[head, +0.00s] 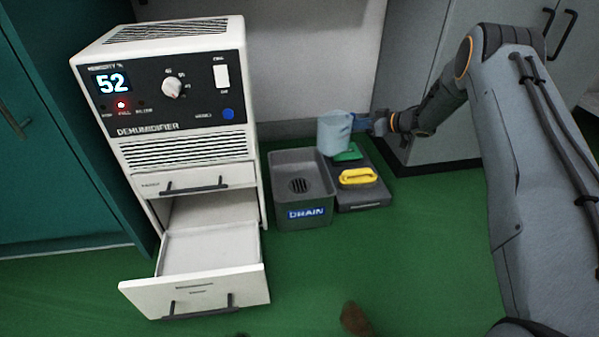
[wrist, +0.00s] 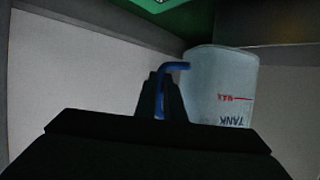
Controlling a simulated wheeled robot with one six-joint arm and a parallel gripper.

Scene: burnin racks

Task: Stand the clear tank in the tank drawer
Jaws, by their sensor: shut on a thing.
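The clear tank (head: 334,134) is a pale bluish see-through vessel with a blue handle. My gripper (head: 369,123) is shut on that handle and holds the tank up near the back wall, over the back edge of the drain box and dark tray. In the wrist view the tank (wrist: 222,90) shows red and dark lettering, upside down there, and its blue handle (wrist: 172,70) stands between my fingers. The tank drawer (head: 205,248) is the lower drawer of the white dehumidifier (head: 183,153). It is pulled out and looks empty.
A grey box marked DRAIN (head: 303,212) with a grate stands on the green floor beside the dehumidifier. Right of it, a dark tray (head: 372,195) holds a yellow-handled item (head: 358,177) and a green item (head: 349,152). The upper drawer (head: 193,181) is shut. The front floor is mostly clear.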

